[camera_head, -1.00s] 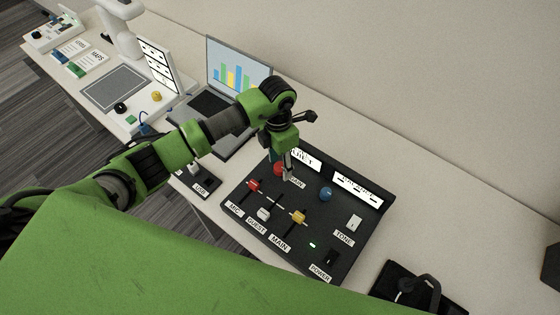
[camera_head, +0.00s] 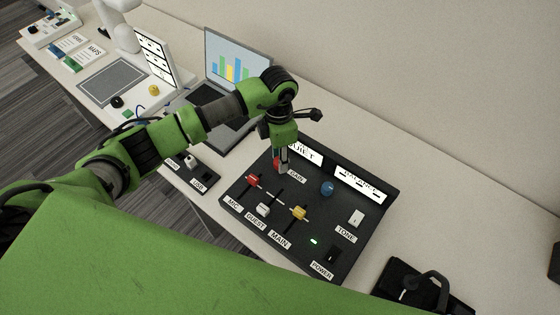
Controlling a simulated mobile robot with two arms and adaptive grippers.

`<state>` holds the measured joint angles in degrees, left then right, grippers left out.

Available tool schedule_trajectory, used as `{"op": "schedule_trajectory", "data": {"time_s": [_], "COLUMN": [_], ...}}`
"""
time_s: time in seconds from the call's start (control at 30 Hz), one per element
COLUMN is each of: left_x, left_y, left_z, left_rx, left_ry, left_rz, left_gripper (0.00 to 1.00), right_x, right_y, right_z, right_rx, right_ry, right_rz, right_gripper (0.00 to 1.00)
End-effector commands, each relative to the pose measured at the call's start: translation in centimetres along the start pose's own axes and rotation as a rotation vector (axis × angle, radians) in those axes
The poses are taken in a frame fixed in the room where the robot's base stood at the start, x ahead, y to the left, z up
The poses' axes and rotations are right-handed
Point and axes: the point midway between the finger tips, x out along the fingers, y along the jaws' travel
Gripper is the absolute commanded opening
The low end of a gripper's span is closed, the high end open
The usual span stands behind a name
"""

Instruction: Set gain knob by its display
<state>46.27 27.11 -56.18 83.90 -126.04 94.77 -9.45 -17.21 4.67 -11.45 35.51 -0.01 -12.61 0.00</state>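The black mixer panel (camera_head: 225,197) lies on the desk in the middle right. Its red gain knob (camera_head: 278,162) is at the upper left, beside the GAIN label (camera_head: 297,176). My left gripper (camera_head: 281,165) points down at this knob, with its fingertips at or just over it; whether they grip it I cannot tell. A white display (camera_head: 304,154) stands behind the knob; its text is partly hidden by my gripper and ends in what looks like "IET". A second white display (camera_head: 360,186) is to its right, its text too small to read. My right gripper is not in view.
The panel also has a blue knob (camera_head: 327,188), red, white and yellow sliders, a TONE switch (camera_head: 356,217) and a POWER switch (camera_head: 333,254) with a green light. A laptop (camera_head: 238,65) stands behind my arm. A black headset (camera_head: 425,288) lies at the right.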

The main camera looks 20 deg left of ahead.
Motion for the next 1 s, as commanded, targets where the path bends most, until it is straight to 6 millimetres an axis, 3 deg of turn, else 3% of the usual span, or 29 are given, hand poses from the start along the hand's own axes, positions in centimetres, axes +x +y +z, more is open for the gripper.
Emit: {"op": "schedule_trajectory", "data": {"time_s": [0.4, 0.43, 0.47, 0.5, 0.83, 1.0], "left_x": [-0.1, -0.1, -0.1, -0.1, -0.2, -2.1], "left_y": [0.0, 0.0, 0.0, 0.0, 0.0, 0.1], "left_z": [0.1, 0.1, 0.0, 0.0, 0.0, 0.1], "left_rx": [0.045, 0.045, 0.045, 0.045, 0.044, 0.044], "left_ry": [0.001, 0.001, 0.001, 0.001, 0.001, -0.001], "left_rz": [0.001, 0.001, 0.001, 0.001, 0.001, 0.004], "left_gripper": [0.06, 0.35, 0.43, 0.45, 0.45, 0.45], "right_x": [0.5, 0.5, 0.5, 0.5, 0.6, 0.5], "right_y": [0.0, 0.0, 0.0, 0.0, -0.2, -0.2], "right_z": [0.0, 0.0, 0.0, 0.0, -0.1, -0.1], "right_rx": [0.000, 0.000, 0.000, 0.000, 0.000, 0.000], "right_ry": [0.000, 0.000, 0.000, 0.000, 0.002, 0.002], "right_rz": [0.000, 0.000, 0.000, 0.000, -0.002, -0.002], "right_gripper": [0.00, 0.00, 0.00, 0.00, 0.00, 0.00]}}
